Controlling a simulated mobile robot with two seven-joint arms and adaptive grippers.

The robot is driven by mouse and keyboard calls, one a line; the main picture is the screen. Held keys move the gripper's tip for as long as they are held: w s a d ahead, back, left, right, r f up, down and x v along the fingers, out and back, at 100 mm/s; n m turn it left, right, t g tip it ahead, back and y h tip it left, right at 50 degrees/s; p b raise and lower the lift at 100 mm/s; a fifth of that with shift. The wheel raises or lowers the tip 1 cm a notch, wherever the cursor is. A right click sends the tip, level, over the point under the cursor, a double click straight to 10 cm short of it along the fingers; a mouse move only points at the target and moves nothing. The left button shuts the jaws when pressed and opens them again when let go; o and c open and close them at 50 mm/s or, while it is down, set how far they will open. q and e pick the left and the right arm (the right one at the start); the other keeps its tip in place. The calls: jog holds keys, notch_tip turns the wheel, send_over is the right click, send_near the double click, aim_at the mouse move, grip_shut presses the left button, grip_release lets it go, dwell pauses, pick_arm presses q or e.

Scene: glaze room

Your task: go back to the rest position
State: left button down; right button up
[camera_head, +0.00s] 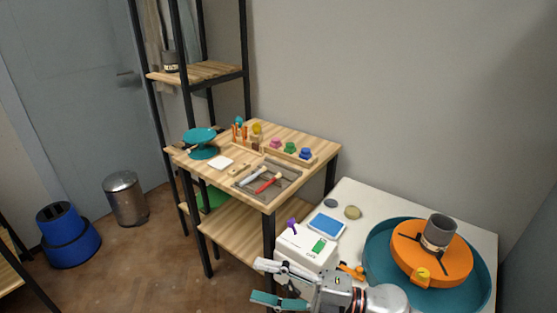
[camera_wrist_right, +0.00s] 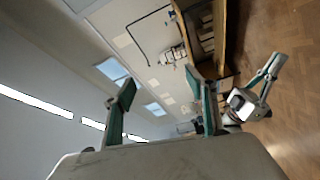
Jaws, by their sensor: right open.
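My right gripper (camera_head: 263,282) is at the bottom of the head view, its arm coming in from the lower right. Its two fingers point left and stand apart, with nothing between them. It is in front of the white box (camera_head: 300,250) at the table's near left corner. In the right wrist view its teal-padded fingers (camera_wrist_right: 166,98) are spread and empty. A second gripper, which looks like my left one (camera_wrist_right: 262,85), shows small at the right of that view over the brown floor. Its jaw opening is unclear. The left gripper is not in the head view.
The white table (camera_head: 355,188) carries a teal basin (camera_head: 481,270), an orange wheel (camera_head: 405,257) with a grey cup (camera_head: 438,232), and a blue sponge-like block (camera_head: 327,225). A wooden table (camera_head: 310,135) with tools stands behind. Open floor (camera_head: 150,260) lies to the left.

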jog(key=w+d+f+m+t+h, duration=0.2)
jog(key=d+f+m+t+h, duration=0.15)
jog(key=d+m+t, duration=0.4)
jog(key=w+d+f+m+t+h, duration=0.2)
jog(key=d+f+m+t+h, duration=0.15)
jog(key=m, duration=0.65)
jog(key=s+d+f+m+g+h, duration=0.2)
jog(key=s+d+f+m+h, duration=0.2)
jog(key=f, duration=0.5)
jog(key=s+d+f+m+g+h, duration=0.2)
jog(key=s+d+f+m+h, duration=0.2)
jog(key=s+d+f, duration=0.4)
notch_tip(320, 180, down, 2)
jog(key=shift+s+f+m+h, duration=0.15)
jog(key=shift+s+m+h, duration=0.2)
jog(key=shift+m, duration=0.3)
